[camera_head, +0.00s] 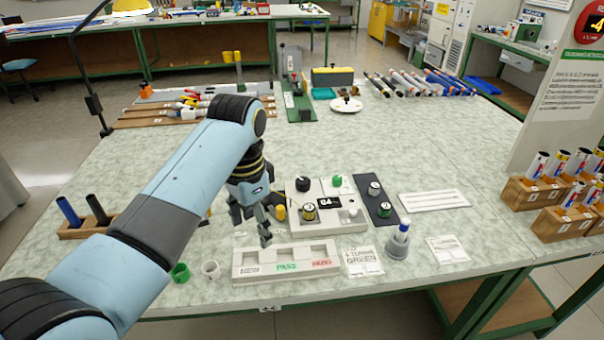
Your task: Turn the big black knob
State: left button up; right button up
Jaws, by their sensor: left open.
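A white control box (329,223) stands on the table, right of my left gripper. A black knob (303,184) sits at its back left, with a green knob or button (337,181) to its right and a small dark display (326,202) in front. My left gripper (252,229) points down, open and empty, over the table just left of the box. Its fingers are apart from the black knob, in front and to the left of it. The knob is not hidden. My right gripper is not in view.
A white tray with labelled slots (245,270) lies in front of my left gripper. A yellow-and-black piece (309,211) is on the box. A dark strip with short cylinders (386,218) lies right of it. A grey holder (397,246) stands near the front edge.

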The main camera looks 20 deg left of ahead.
aim_at(303, 184)
jog(key=i, duration=1)
